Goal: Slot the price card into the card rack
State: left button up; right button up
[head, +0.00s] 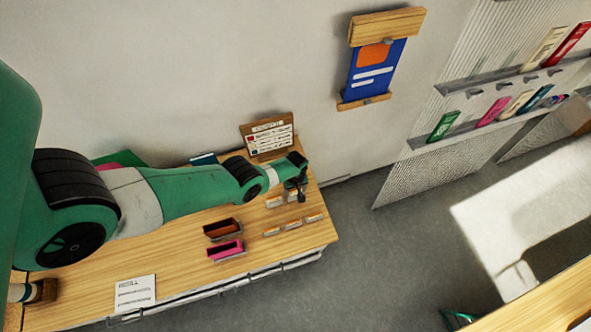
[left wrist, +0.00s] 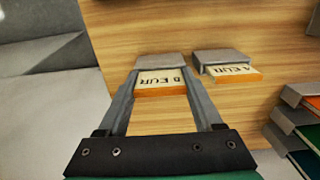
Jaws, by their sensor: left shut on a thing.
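My left gripper (left wrist: 160,80) is shut on a price card (left wrist: 160,82) that reads "8 EUR" and has an orange edge. A grey block (left wrist: 162,62) lies directly beyond the card, between the fingertips; whether the card sits in it I cannot tell. To the right, a second card (left wrist: 232,70), seemingly "4 EUR", sits at a similar grey block (left wrist: 218,55). In the head view my left gripper (head: 298,190) is low over the right end of the wooden table (head: 190,270), beside several small blocks (head: 292,225). I cannot tell which thing is the card rack.
A wooden board with lettering (head: 268,137) stands at the table's back. A brown tray (head: 223,230) and a pink tray (head: 226,249) lie near its front, with a white sheet (head: 135,293) further left. A blue panel (head: 374,72) hangs on the wall.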

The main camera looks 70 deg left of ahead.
pick_arm(q)
jog(key=shift+f, duration=0.15)
jog(key=o, duration=1.3)
jog(key=shift+o, duration=0.2)
jog(key=shift+d, duration=0.1)
jog(key=shift+d+r, duration=0.2)
jog(key=shift+d, duration=0.15)
jog(key=d+p, duration=0.1)
jog(key=d, duration=0.2)
jog(key=d+p, duration=0.1)
jog(key=d, duration=0.1)
jog(key=shift+d+r+p, duration=0.1)
jog(key=shift+r+p, duration=0.2)
jog(key=shift+r, duration=0.05)
jog(key=shift+d, duration=0.5)
